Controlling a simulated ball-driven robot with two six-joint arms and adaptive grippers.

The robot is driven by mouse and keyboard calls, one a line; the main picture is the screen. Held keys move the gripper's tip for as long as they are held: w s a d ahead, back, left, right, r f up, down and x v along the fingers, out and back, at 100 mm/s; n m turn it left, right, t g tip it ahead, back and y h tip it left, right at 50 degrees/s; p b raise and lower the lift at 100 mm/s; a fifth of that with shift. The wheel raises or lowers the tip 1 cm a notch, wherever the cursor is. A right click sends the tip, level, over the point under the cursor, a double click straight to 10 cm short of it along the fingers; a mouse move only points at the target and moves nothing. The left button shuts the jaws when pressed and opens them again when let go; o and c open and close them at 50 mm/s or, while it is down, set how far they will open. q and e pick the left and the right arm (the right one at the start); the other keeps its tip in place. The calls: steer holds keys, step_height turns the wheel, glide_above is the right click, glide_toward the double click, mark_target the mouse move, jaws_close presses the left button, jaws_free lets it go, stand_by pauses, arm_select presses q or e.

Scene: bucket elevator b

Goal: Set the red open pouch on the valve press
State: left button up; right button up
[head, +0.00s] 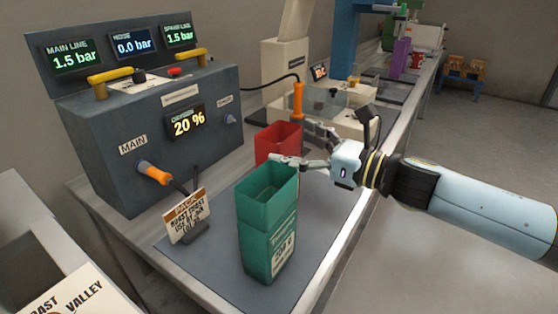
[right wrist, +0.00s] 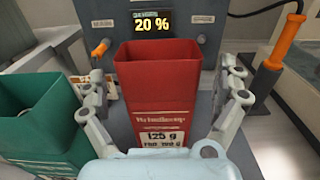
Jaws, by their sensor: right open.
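The red open pouch (head: 270,146) stands upright on the grey mat (head: 214,270), partly hidden behind the green pouch and my fingers. In the right wrist view the red pouch (right wrist: 158,85) faces me, its open top and white label showing. My right gripper (head: 291,141) is open, with one finger on each side of the red pouch; the wrist view shows gaps between the fingers (right wrist: 165,92) and its walls. A cream machine (head: 345,112) with an upright orange handle stands just behind; it may be the valve press, but I cannot be sure. My left gripper is not in view.
A green open pouch (head: 270,225) stands close in front, beside my near finger. A dark control box (head: 155,130) reading 20 % stands at left, with a small sign (head: 188,216) before it. Farther along the bench are a blue column (head: 343,40) and a purple bottle (head: 400,55).

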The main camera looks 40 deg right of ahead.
steer(key=x, duration=0.1)
steer(key=p+x, duration=0.1)
steer(key=shift+w+a+r, duration=0.15)
steer(key=shift+w+r, duration=0.1)
steer(key=shift+w, duration=0.05)
steer(key=shift+w+a+f, duration=0.15)
steer(key=shift+w+f, duration=0.05)
steer(key=shift+w, duration=0.15)
steer(key=c, duration=0.5)
steer(key=shift+c, duration=0.2)
